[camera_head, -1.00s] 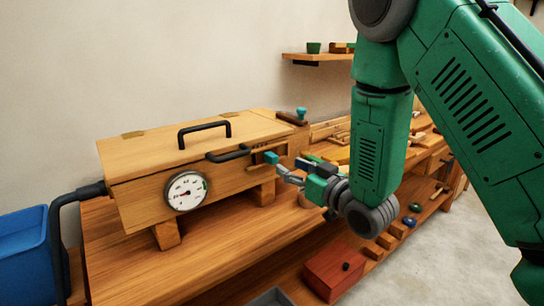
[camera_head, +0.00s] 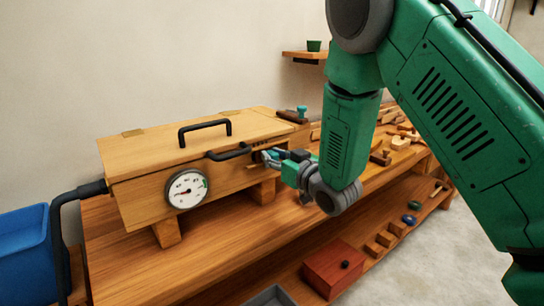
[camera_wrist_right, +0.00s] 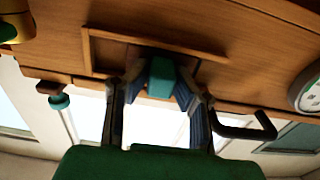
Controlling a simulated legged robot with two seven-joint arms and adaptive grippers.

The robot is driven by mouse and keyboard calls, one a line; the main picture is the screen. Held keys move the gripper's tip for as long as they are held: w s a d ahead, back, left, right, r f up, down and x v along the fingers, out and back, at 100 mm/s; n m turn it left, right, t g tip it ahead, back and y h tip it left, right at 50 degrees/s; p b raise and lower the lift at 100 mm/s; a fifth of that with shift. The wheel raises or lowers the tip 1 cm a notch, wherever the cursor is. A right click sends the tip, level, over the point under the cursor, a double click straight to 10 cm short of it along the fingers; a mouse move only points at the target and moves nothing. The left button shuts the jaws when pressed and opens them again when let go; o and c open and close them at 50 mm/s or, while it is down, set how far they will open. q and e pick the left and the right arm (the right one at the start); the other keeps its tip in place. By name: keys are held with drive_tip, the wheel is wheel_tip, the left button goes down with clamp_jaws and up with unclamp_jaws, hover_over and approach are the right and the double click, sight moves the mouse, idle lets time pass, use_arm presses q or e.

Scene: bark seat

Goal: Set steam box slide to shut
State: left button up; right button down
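The steam box (camera_head: 150,195) is a long pale wooden chest on the bench. Its slide has a teal knob, which shows in the right wrist view (camera_wrist_right: 161,78) in front of a shallow wooden frame (camera_wrist_right: 105,52) on the box's end part. My right gripper (camera_head: 268,157) is at the slide, and in the right wrist view its two fingertips (camera_wrist_right: 161,92) lie close against both sides of the knob. They look shut on it. In the head view the gripper mostly hides the knob. My left gripper is in neither view.
A black bent handle (camera_head: 229,153) on the box front is just left of my right gripper. A round gauge (camera_head: 186,189) and black lid handle (camera_head: 204,131) are further left. A red box (camera_head: 332,268) and wooden blocks lie on the lower shelf. A blue bin (camera_head: 25,240) is far left.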

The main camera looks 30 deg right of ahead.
drive_tip(key=shift+s+a, duration=0.1)
drive_tip(key=shift+a, duration=1.15)
drive_tip(key=c, duration=1.4)
unclamp_jaws()
drive_tip(key=shift+a, duration=0.1)
drive_tip(key=s+d, duration=0.1)
drive_tip(key=s, duration=1.1)
drive_tip(key=shift+f, duration=0.1)
drive_tip(key=s+a+f+g, duration=0.2)
drive_tip(key=s+f+g, duration=0.15)
drive_tip(key=f, duration=0.65)
drive_tip(key=s+a+f+g, duration=0.1)
drive_tip(key=s+f+g, duration=0.25)
drive_tip(key=f, duration=0.65)
drive_tip(key=s+a+f+g, duration=0.2)
drive_tip(key=s+f+g, duration=0.3)
drive_tip(key=s, duration=0.5)
drive_tip(key=s+a+f+g+h, duration=0.1)
drive_tip(key=s+f+g, duration=0.4)
drive_tip(key=s+f, duration=0.5)
drive_tip(key=shift+s+a, duration=0.25)
drive_tip(key=shift+a, duration=0.5)
